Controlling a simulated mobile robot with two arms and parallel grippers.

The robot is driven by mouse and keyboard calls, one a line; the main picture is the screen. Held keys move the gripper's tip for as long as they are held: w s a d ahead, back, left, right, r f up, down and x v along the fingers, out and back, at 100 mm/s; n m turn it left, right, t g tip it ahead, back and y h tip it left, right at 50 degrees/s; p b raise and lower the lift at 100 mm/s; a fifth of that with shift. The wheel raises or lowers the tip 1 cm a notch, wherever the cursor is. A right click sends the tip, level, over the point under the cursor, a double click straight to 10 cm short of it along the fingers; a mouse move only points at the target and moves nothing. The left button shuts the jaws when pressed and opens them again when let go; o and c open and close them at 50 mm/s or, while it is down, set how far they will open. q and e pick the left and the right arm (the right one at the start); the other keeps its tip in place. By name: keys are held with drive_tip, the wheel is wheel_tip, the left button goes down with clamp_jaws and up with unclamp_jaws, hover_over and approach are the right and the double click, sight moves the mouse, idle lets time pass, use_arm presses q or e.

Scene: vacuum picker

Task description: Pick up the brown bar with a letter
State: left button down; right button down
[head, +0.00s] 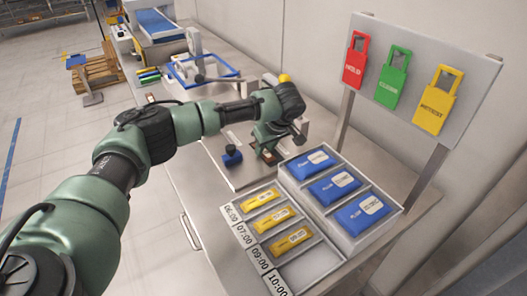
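My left arm reaches in from the left, and its gripper (268,146) points down over a metal plate (222,166) on the bench. A small brown piece (268,157) shows right at the gripper's tip. It may be the brown bar; no letter can be read on it, and the gripper hides most of it. The fingers are too small and covered to tell whether they are open or shut on it. My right gripper is not in view.
In front is a tray with yellow packs (274,220) and time labels. A board (470,62) holds red, green and yellow tags.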

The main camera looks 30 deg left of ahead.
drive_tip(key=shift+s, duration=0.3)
use_arm(q)
drive_tip(key=shift+r, duration=0.1)
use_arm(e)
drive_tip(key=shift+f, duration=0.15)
